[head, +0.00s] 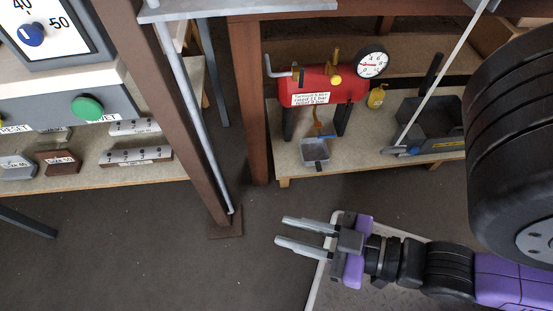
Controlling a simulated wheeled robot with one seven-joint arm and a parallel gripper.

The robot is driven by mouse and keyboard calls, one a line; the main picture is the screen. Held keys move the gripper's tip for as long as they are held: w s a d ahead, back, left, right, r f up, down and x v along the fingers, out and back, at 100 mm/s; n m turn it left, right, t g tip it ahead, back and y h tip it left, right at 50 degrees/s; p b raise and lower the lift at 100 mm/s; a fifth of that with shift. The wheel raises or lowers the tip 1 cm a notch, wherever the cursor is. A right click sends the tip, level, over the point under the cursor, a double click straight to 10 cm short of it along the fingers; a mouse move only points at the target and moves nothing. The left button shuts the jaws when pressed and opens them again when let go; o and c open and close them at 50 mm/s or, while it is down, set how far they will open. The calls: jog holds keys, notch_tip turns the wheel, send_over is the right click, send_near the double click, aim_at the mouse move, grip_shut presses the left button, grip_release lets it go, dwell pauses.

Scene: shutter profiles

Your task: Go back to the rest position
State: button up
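My gripper (306,235) is in the lower middle of the head view, at the end of my purple and black arm, which comes in from the right. Its two grey fingers point left and stand apart, with nothing between them. The gripper is over the dark floor (150,255) and the edge of a grey plate with a pale rim. It touches nothing that I can see.
A brown post (178,130) stands left of the gripper. A red tank (318,86) with a pressure gauge (372,62) sits on a low wooden shelf (365,168) behind. At left, a bench holds a panel with a green button (88,108). The floor at lower left is mostly clear.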

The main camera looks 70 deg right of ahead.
notch_tip(320, 180, up, 31)
jog(key=p, duration=3.1)
jog(key=shift+o, duration=0.5)
